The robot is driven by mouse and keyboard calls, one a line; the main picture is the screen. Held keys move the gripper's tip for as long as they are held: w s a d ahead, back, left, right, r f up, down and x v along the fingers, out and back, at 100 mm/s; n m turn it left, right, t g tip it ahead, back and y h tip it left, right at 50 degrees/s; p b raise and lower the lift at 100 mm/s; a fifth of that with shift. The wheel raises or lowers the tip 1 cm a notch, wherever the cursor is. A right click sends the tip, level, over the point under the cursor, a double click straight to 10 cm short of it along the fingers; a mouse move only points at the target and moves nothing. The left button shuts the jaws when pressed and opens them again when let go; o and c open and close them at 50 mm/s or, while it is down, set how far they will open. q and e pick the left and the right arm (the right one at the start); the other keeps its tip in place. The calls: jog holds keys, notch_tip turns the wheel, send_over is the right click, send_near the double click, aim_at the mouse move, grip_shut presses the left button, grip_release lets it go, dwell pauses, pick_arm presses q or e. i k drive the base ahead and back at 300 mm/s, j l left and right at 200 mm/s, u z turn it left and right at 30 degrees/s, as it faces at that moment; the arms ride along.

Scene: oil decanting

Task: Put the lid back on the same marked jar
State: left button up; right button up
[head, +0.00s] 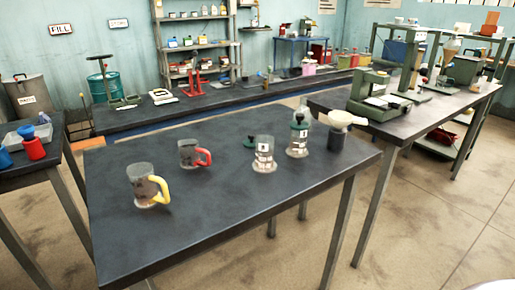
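A clear jar (264,158) with a white marked label stands upright on the dark table (220,215), and its top looks open. A small dark green lid (249,142) lies on the table just left of and behind it, apart from the jar as far as I can tell. A second clear marked jar (298,142) stands to the right and a little behind, with a dark green lid (299,121) on top. The marks on the labels are too small to read. Neither of my grippers is in view.
A jug with a yellow handle (159,190) and one with a red handle (203,157) stand on the table's left half. A pale funnel (341,118) sits on a dark holder (336,140) at the right. The table's front is clear.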

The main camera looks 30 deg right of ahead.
aim_at(265, 152)
jog(key=l+u, duration=0.15)
jog(key=l, duration=0.25)
jog(key=k+l+u, duration=0.1)
jog(key=l, duration=0.3)
jog(key=k+l+u, duration=0.15)
jog(key=l, duration=0.25)
jog(key=k+l+u, duration=0.1)
jog(key=l, duration=0.25)
jog(key=k+l+u, duration=0.15)
jog(key=l, duration=0.25)
